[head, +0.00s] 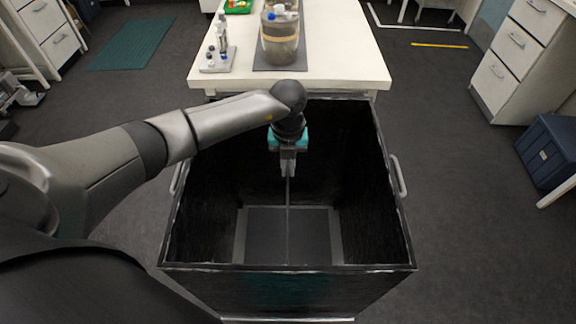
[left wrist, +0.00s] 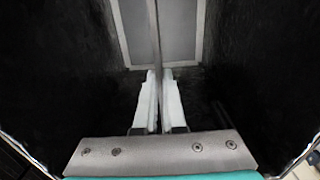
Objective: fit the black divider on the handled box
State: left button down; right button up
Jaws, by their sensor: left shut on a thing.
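The handled box (head: 290,268) is large, black and open-topped, with a pale handle (head: 400,176) on its right side and another on its left. My left gripper (head: 288,172) points down over the box's opening, near the middle, and is shut on the black divider (head: 288,225). The divider shows edge-on as a thin line running from the fingers towards the near wall. In the left wrist view the pale fingertips (left wrist: 156,100) close on the divider (left wrist: 154,35). I cannot tell whether its edges touch the walls or floor. My right gripper is out of view.
A white table (head: 340,50) stands behind the box, bearing a beaker-like vessel (head: 281,40) on a grey mat and a small rack (head: 218,60). Drawer cabinets (head: 510,60) and a blue bin (head: 552,150) stand at the right. The floor beside the box is clear.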

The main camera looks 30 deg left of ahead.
pick_arm(q)
jog(key=shift+f+b, duration=0.3)
jog(key=shift+f, duration=0.25)
jog(key=shift+f, duration=0.25)
jog(key=shift+f+b, duration=0.35)
jog(key=shift+b, duration=0.1)
jog(key=shift+f, duration=0.35)
jog(key=shift+f+b, duration=0.5)
jog(key=shift+b, duration=0.05)
jog(key=shift+f, duration=0.2)
dwell(0.4)
jog(key=shift+f+b, duration=0.55)
jog(key=shift+f, duration=0.2)
jog(key=shift+f+b, duration=0.5)
jog(key=shift+f, duration=0.05)
